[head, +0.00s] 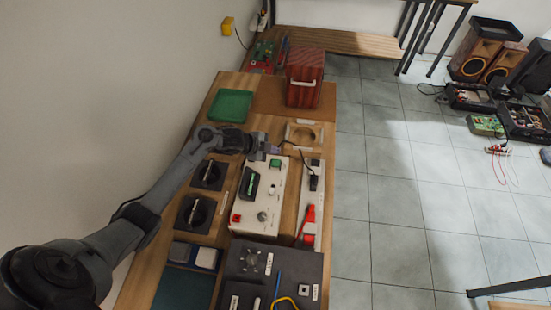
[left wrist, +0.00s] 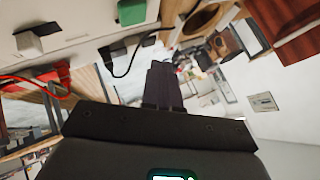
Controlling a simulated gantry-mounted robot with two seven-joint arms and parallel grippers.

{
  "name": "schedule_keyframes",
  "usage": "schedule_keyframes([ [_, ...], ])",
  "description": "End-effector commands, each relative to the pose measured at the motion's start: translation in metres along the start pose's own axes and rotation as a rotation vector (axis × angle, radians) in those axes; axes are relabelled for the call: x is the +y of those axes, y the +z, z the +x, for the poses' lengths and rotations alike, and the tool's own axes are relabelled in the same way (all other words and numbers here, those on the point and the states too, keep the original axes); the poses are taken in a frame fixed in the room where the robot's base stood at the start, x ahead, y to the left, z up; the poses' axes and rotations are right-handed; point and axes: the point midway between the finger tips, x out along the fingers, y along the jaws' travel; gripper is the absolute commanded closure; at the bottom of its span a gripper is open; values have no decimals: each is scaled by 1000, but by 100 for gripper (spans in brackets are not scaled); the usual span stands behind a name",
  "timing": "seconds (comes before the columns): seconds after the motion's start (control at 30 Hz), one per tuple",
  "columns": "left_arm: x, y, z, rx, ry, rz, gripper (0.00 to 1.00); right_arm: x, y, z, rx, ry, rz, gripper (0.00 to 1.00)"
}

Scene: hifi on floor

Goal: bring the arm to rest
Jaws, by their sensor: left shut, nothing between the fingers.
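My left arm comes in from the left in the head view and reaches over the wooden bench. My left gripper (head: 274,149) is shut and empty, over the far end of a white panel box (head: 268,205) with a green block and knobs. In the left wrist view the closed fingers of my left gripper (left wrist: 165,85) point away from the camera, with nothing between them. My right gripper is not in view.
On the bench are a red box (head: 305,85), a green mat (head: 230,105), a wooden block with a round recess (head: 304,136), black round fixtures (head: 208,174) and a dark panel (head: 255,265). Speakers (head: 485,50) and electronics stand on the tiled floor at right.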

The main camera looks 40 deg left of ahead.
Motion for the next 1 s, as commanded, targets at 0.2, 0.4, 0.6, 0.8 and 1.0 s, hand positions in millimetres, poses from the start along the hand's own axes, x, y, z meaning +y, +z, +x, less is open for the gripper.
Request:
schedule_keyframes([
  [0.2,-2,-2,-3,1,1,0,100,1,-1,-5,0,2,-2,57],
  [0.4,-2,-2,-3,0,1,0,100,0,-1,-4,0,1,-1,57],
  [0.6,5,-3,-1,-11,1,-4,100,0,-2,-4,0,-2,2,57],
  [0.8,54,-17,3,-105,-18,-61,100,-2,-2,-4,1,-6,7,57],
  [1.0,147,-48,-31,-273,-54,-293,100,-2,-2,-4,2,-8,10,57],
])
